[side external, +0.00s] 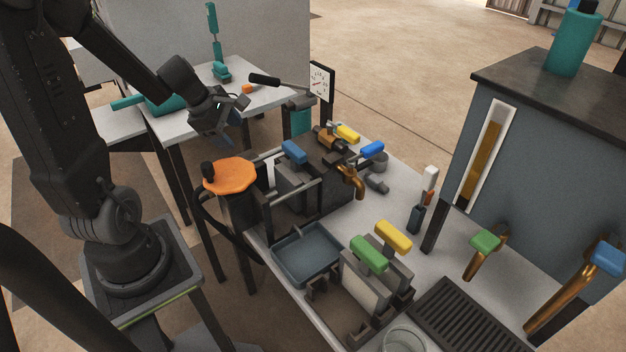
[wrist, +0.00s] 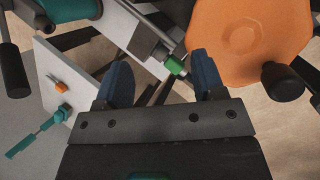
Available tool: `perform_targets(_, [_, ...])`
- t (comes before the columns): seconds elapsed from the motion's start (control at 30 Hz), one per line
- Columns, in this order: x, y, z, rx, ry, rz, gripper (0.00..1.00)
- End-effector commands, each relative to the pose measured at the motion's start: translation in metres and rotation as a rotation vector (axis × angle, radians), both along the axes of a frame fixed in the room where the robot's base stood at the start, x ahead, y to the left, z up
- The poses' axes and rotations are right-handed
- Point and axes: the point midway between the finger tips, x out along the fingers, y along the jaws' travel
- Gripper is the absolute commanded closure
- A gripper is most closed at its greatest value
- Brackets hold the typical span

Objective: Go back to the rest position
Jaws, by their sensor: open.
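My gripper (side external: 222,122) is in the air at the upper left of the side view, above and behind the orange handwheel (side external: 232,174). In the wrist view my gripper (wrist: 160,78) shows two blue fingers spread apart with nothing between them. The orange handwheel (wrist: 240,40) with its black knob (wrist: 282,82) lies beyond the right finger, apart from it. In the side view the wheel sits on top of a dark drum at the left end of the bench.
The bench carries a grey tray (side external: 306,254), a green-topped handle (side external: 369,252), a yellow handle (side external: 393,237) and a black grate (side external: 465,318). A dark cabinet (side external: 520,130) stands at the right. A white table (side external: 180,128) with teal parts is behind my gripper.

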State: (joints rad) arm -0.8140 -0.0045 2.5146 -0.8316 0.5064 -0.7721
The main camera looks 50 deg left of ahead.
Motion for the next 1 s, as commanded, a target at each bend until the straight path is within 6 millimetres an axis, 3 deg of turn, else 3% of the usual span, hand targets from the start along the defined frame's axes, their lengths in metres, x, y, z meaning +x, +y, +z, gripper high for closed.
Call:
perform_targets(0.03, [0.010,-0.031,0.021,0.087,-0.028,-0.218,0.37])
perform_targets(0.1, [0.012,-0.073,0.045,0.216,-0.054,-0.537,0.37])
perform_targets(0.2, [0.001,-0.127,0.073,0.412,-0.086,-0.974,0.37])
perform_targets(0.3, [-0.021,-0.168,0.095,0.614,-0.107,-1.366,0.37])
perform_targets(0.4, [-0.045,-0.193,0.110,0.802,-0.113,-1.674,0.37])
perform_targets(0.5, [-0.064,-0.205,0.120,0.950,-0.109,-1.885,0.37])
perform_targets(0.63, [-0.076,-0.210,0.126,1.057,-0.098,-2.023,0.37])
perform_targets(1.0, [-0.079,-0.210,0.127,1.079,-0.093,-2.052,0.37])
